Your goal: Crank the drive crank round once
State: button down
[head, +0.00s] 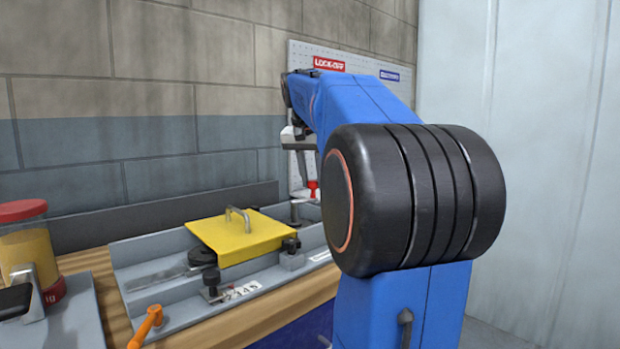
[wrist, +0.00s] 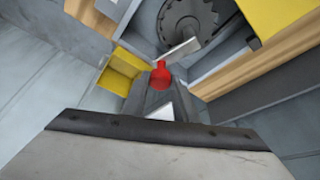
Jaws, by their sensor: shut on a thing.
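The drive crank's red handle (head: 313,187) shows at the far right end of the grey runout table, just left of my blue arm. In the wrist view the red handle (wrist: 160,74) stands near the middle, in front of a dark toothed wheel (wrist: 190,22). A light grey bar (wrist: 178,52) lies beside it; I cannot tell if it is the crank's arm. My gripper (head: 303,165) is shut on the handle from above. Its fingertips are small and partly hidden by my arm in the head view.
A yellow cover (head: 240,236) with a grey handle lies on the grey tray (head: 170,318). Clamps and an orange lever (head: 147,325) stand nearer. A red-lidded jar (head: 28,250) is at the left. A pegboard (head: 300,70) and block wall stand behind.

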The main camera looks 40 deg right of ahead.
jog(key=shift+s+a+m+g, duration=0.2)
jog(key=shift+s+m+g, duration=0.25)
jog(key=shift+m, duration=0.55)
jog(key=c, duration=1.4)
grip_release()
jog(key=shift+c, duration=0.2)
jog(key=v, duration=1.7)
jog(key=shift+a, duration=0.35)
